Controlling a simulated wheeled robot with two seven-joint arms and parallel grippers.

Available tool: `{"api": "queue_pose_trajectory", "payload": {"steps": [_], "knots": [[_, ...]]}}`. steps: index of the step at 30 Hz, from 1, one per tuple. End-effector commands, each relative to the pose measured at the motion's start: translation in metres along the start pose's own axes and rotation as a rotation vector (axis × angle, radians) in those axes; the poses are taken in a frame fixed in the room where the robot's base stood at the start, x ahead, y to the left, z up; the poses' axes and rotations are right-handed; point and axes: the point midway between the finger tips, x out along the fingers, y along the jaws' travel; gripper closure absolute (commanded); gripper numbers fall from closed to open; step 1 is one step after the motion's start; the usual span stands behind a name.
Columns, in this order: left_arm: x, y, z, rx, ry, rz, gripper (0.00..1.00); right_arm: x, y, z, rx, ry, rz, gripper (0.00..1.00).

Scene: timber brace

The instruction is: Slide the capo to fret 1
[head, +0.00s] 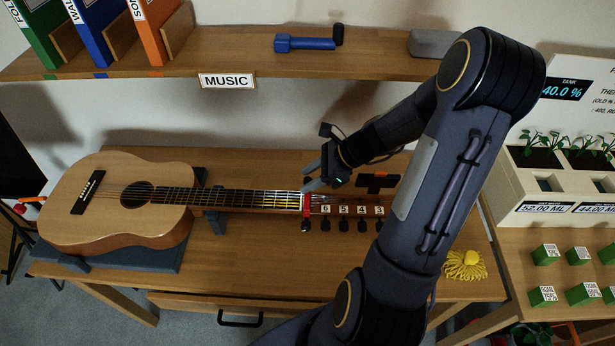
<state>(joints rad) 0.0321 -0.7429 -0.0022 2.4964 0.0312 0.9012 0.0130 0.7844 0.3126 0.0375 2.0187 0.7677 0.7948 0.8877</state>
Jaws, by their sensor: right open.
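An acoustic guitar (165,215) lies on its back on the bench, with its body at the left and its neck (245,199) running right. A small red bar with a dark knob, which looks like the capo (307,204), crosses the neck beside the white nut at the headstock end. I cannot tell exactly which fret it is at. My right gripper (309,178) is open, with its fingertips just above and behind that bar. I cannot tell whether they touch it. My left gripper is not in view.
Number tags line the headstock (343,210). Dark supports hold the guitar. A yellow tassel (463,265) lies at the bench's right. A shelf (230,60) overhangs behind, holding a blue tool (305,43).

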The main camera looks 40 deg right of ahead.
Motion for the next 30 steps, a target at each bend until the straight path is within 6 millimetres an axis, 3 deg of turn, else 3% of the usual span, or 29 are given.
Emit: {"api": "queue_pose_trajectory", "payload": {"steps": [4, 12, 21, 30], "knots": [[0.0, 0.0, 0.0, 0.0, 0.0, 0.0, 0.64, 0.01, 0.001, 0.0, -0.002, 0.0, 0.002, 0.58], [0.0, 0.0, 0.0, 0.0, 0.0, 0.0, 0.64, 0.011, 0.001, 0.0, -0.003, 0.001, 0.001, 0.6], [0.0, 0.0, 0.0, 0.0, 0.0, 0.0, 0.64, 0.011, 0.001, 0.0, -0.002, 0.001, 0.0, 0.99], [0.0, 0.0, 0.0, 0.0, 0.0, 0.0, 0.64, 0.017, 0.001, 0.007, -0.005, 0.0, 0.002, 1.0]]}}
